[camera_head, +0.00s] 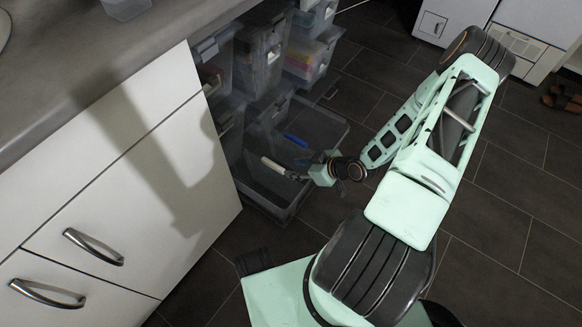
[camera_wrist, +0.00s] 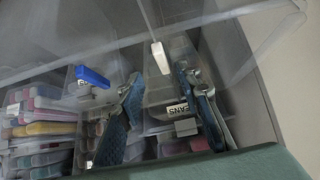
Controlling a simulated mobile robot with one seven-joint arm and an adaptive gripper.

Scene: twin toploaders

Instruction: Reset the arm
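My mint-green arm reaches from the lower middle of the head view up to the right, then folds back down to the left. My gripper (camera_head: 297,170) is at its end, over or at the clear grey bin (camera_head: 262,203) on the floor side of the cabinet. In the wrist view my gripper (camera_wrist: 159,76) shows two blue-padded fingers spread apart, with nothing held between them. A white bar (camera_wrist: 160,57) shows beyond the gap, and a blue bar (camera_wrist: 92,76) lies to its left. How near the fingers are to the bin walls is hard to tell.
Stacked clear bins (camera_head: 262,55) stand behind the open one. A white drawer cabinet (camera_head: 130,170) under a grey counter (camera_head: 60,70) is at left. White appliances (camera_head: 535,35) are at upper right, with brown sandals (camera_head: 562,100) nearby. Dark tiled floor (camera_head: 500,215) is clear at right.

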